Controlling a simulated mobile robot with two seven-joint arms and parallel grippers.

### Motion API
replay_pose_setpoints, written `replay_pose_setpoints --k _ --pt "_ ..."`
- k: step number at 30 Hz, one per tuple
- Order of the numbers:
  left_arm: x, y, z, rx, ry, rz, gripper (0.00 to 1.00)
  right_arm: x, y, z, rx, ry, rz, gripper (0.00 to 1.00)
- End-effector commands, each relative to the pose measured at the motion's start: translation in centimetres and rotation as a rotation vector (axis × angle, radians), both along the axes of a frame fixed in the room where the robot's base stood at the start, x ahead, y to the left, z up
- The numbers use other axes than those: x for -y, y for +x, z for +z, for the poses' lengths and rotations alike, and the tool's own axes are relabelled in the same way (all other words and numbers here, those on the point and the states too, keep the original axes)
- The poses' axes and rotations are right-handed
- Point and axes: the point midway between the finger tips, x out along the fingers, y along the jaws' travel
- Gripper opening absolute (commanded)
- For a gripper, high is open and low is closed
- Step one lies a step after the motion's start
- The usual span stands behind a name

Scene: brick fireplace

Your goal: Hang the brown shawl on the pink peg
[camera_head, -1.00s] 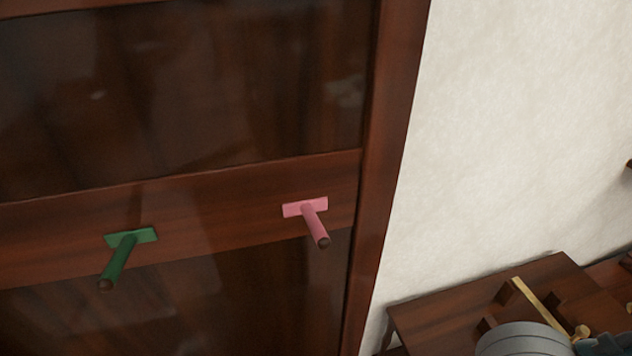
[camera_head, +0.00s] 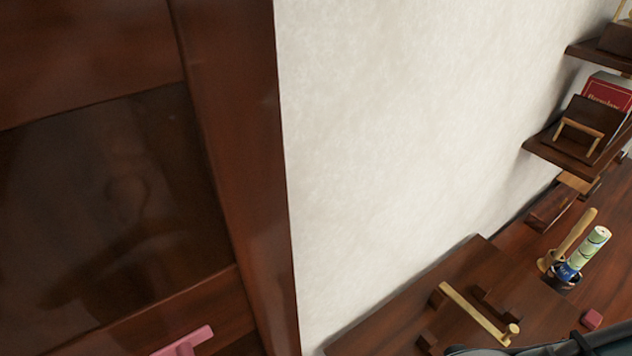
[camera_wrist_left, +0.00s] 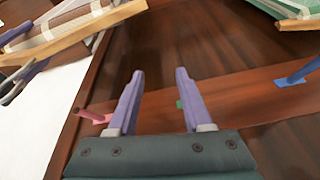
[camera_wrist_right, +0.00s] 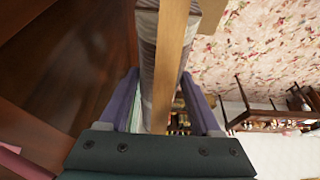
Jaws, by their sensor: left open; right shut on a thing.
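The pink peg (camera_head: 182,345) shows at the bottom edge of the head view, on the dark wooden panel. It is left of my open, empty left gripper (camera_wrist_left: 158,75) in the left wrist view (camera_wrist_left: 92,116). My right gripper (camera_wrist_right: 160,85) is shut on a wooden bar (camera_wrist_right: 170,50) with greyish-brown cloth, seemingly the shawl (camera_wrist_right: 147,30), along it. This bar and cloth also show at upper left in the left wrist view (camera_wrist_left: 75,30), apart from the peg. A pink piece, likely the peg, shows at lower left in the right wrist view (camera_wrist_right: 22,163).
A green peg (camera_wrist_left: 180,103) and a blue peg (camera_wrist_left: 297,76) share the rail. Another bar with green cloth (camera_wrist_left: 285,8) is at upper right in the left wrist view. The head view shows bare wall (camera_head: 390,130), shelves (camera_head: 570,160) and a desk (camera_head: 400,320) at right.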

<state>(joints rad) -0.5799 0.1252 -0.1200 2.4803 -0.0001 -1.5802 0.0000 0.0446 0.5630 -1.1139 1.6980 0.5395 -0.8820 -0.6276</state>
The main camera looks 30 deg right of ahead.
Motion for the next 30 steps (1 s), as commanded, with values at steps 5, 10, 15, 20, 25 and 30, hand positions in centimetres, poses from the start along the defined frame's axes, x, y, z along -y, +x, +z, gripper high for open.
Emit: replay_pose_setpoints --k 5,10,15,20,25,30 --pt "0.0 0.0 -1.4 -0.001 0.0 0.0 0.5 -0.1 1.6 -0.6 0.004 0.005 -0.002 0.0" --pt "0.0 0.0 -2.3 -0.001 -0.001 0.001 0.5 -0.2 2.9 -1.0 0.003 0.005 0.0 0.0" --pt "0.1 0.0 -3.4 -0.002 -0.004 0.003 0.5 -0.1 4.4 -1.4 0.004 0.005 -0.002 0.0" --pt "0.2 0.0 -4.4 -0.001 -0.008 0.006 0.5 -0.1 5.6 -1.8 0.004 0.005 0.0 0.0" --pt "0.3 0.0 -5.5 -0.001 -0.009 0.006 0.5 -0.1 7.0 -2.2 0.004 0.003 -0.002 0.0" --pt "0.2 0.0 -6.6 -0.001 -0.009 0.006 0.5 -0.1 8.4 -2.6 0.004 0.005 -0.001 0.0"
